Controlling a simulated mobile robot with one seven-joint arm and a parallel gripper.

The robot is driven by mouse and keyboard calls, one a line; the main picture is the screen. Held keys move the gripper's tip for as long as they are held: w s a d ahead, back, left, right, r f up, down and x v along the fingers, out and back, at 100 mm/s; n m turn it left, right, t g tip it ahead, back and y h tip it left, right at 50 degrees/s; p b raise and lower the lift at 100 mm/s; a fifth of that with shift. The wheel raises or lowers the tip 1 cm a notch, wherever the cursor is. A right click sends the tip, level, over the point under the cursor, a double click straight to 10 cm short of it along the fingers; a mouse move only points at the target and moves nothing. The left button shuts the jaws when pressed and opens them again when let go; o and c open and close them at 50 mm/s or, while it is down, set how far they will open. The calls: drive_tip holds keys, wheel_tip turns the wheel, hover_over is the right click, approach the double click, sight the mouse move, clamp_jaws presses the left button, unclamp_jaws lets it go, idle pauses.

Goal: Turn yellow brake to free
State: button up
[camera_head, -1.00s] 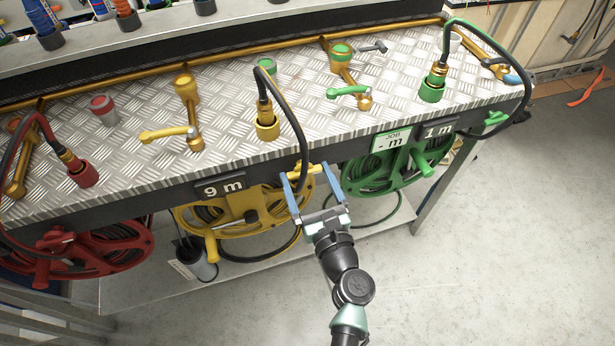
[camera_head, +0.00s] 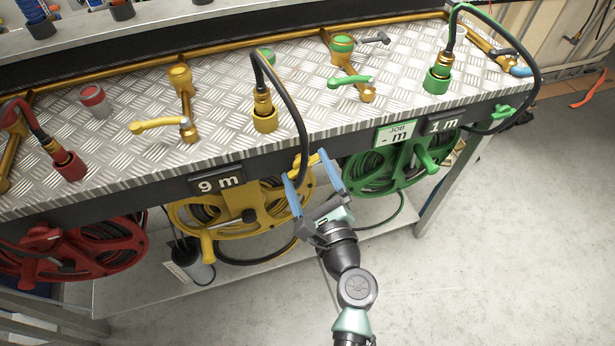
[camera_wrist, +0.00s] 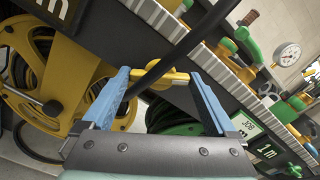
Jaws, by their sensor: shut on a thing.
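The yellow brake (camera_head: 313,160) is a short yellow lever at the bench's front edge, right of the 9 m display. In the wrist view the yellow brake (camera_wrist: 168,78) spans the gap between my two blue fingers. My gripper (camera_head: 306,167) is shut on it, one finger at each end, with the jaws fairly wide apart. It also shows in the wrist view (camera_wrist: 160,76). The yellow reel (camera_head: 185,217) hangs below the bench to the left. A black hose (camera_head: 297,105) from the yellow nozzle runs down past the brake and crosses between the fingers in the wrist view.
The green reel (camera_head: 352,183) and a JOB sign (camera_head: 395,134) are close on the right. The green brake (camera_head: 502,112) is farther right. The red reel (camera_head: 80,255) is at the left. The floor (camera_head: 510,230) in front is clear.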

drive_tip(key=n+b, duration=0.1)
drive_tip(key=n, duration=0.1)
drive_tip(key=n+b, duration=0.2)
drive_tip(key=n, duration=0.1)
drive_tip(key=shift+f+n+b, duration=0.2)
drive_tip(key=shift+n+b, duration=0.1)
drive_tip(key=n+b, duration=0.3)
drive_tip(key=n, duration=0.2)
drive_tip(key=shift+r+n+b, duration=0.1)
drive_tip(key=shift+n+b, duration=0.2)
drive_tip(key=shift+b, duration=0.05)
drive_tip(key=o, duration=1)
drive_tip(key=v, duration=1.3)
drive_tip(key=shift+r+b, duration=0.15)
drive_tip(key=shift+b, duration=0.15)
